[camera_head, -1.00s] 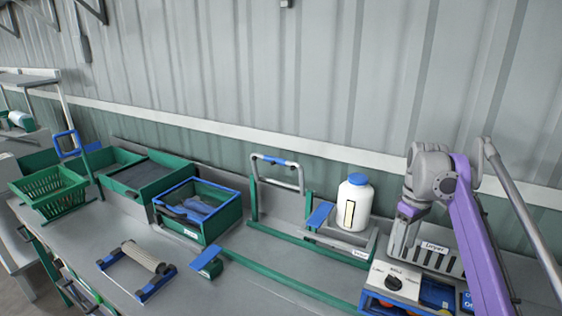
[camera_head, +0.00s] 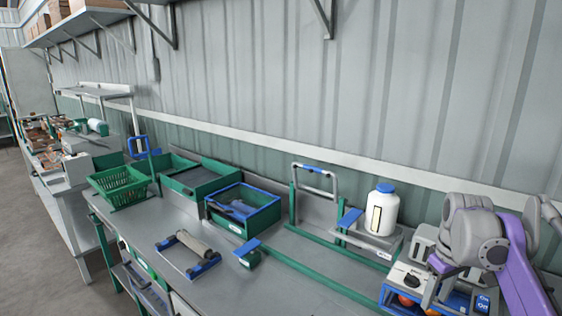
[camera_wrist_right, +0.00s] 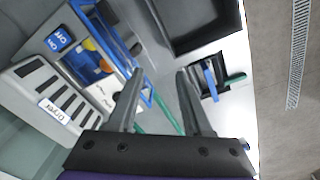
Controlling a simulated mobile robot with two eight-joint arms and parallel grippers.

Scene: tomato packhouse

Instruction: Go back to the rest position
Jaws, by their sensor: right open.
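My right arm comes in from the right in the head view, and its gripper (camera_head: 428,292) points down in front of the blue-framed box with the switch (camera_head: 408,277). In the right wrist view the two dark fingers of this gripper (camera_wrist_right: 158,95) stand apart with nothing between them. The blue-framed box (camera_wrist_right: 92,62) and the white slotted dryer (camera_wrist_right: 48,98) lie to the left of the fingers there. My left gripper is in no view.
A green and blue bin (camera_head: 262,218), a green basket (camera_head: 118,190) and a roller stand (camera_head: 190,252) are further left. Bare bench top (camera_head: 230,292) shows in front.

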